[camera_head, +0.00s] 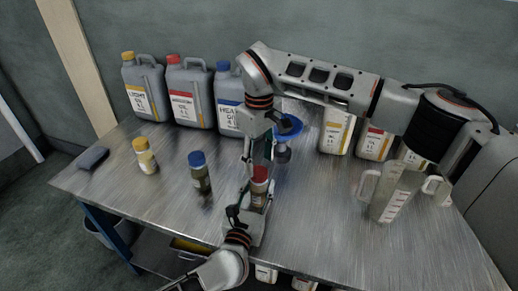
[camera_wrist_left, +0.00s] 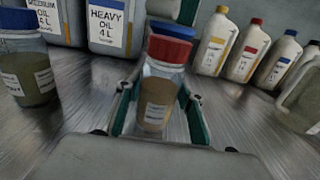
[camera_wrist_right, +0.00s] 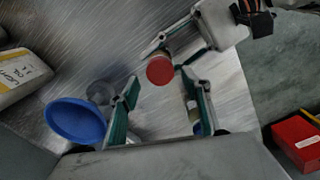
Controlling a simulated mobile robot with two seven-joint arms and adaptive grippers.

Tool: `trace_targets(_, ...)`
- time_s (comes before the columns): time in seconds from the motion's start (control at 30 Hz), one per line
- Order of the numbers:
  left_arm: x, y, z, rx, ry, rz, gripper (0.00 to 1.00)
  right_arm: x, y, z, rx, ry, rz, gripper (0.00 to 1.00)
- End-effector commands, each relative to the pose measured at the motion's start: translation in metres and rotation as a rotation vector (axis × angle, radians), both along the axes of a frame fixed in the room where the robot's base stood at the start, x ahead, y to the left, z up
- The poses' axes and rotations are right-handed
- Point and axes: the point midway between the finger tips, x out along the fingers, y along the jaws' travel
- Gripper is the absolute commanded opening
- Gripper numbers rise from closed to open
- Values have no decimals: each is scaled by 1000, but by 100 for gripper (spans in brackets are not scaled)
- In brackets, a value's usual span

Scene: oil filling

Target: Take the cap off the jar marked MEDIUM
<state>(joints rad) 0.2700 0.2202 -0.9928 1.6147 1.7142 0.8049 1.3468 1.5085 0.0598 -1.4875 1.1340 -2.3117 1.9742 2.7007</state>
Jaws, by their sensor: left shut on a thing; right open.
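The jar with a red cap (camera_head: 258,174) stands near the table's front; its label is too small to read. Red marks the MEDIUM canister (camera_head: 190,95). My left gripper (camera_wrist_left: 157,112) is shut on this jar's body, one finger on each side, below the cap. The red cap (camera_wrist_left: 168,50) is on the jar in the left wrist view. My right gripper (camera_wrist_right: 160,82) is open above the jar. In the right wrist view the red cap (camera_wrist_right: 160,70) shows between and just beyond its fingertips, apart from both.
A blue funnel (camera_head: 288,127) stands close behind the grippers. A blue-capped jar (camera_head: 200,175) and a yellow-capped jar (camera_head: 146,158) stand to the left. A clear measuring jug (camera_head: 397,192) is at right. Other canisters and bottles (camera_head: 336,130) line the back.

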Motion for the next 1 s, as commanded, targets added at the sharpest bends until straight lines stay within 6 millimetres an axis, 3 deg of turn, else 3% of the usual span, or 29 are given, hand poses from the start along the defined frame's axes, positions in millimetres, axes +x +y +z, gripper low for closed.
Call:
trace_targets(0.23,0,0,0,0,-1,0,0,0,0,-30,1,1,1,48)
trace_targets(0.63,0,0,0,0,-1,0,0,0,0,-37,-1,-1,1,48)
trace_targets(0.67,0,0,0,0,-1,0,0,0,0,-37,-1,-1,1,43)
trace_targets(0.8,0,0,0,0,-1,0,0,0,0,-37,-1,-1,2,7)
trace_targets(1.0,0,0,1,0,-1,0,0,0,0,-37,-1,-1,7,6)
